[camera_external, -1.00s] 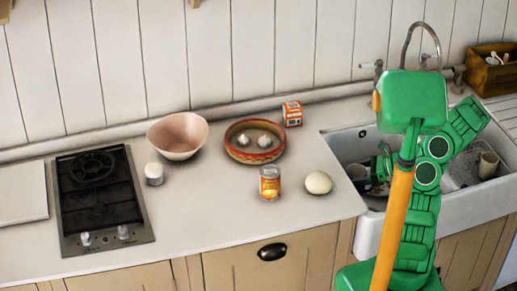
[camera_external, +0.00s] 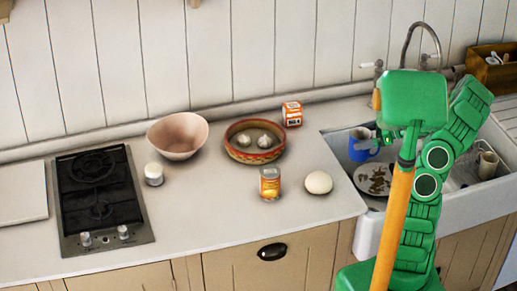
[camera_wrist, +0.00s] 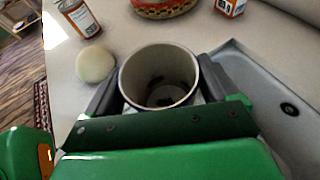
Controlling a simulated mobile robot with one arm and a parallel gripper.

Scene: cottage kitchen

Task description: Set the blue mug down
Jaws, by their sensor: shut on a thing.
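The blue mug (camera_external: 361,146) is upright in my gripper (camera_external: 376,139), above the back left part of the sink in the external view. In the wrist view the mug (camera_wrist: 160,75) stands between the two fingers of my gripper (camera_wrist: 158,92), which press on its sides. I look into its open top and see a pale inside with dark stains at the bottom. My arm hides part of the mug's right side in the external view.
The sink (camera_external: 340,160) holds a dirty plate (camera_external: 372,179) and a pale cup (camera_external: 487,164). On the counter stand an egg-like ball (camera_external: 318,182), a can (camera_external: 270,184), a garlic bowl (camera_external: 238,154), an orange box (camera_external: 292,114), a pink bowl (camera_external: 163,145) and a hob (camera_external: 70,225).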

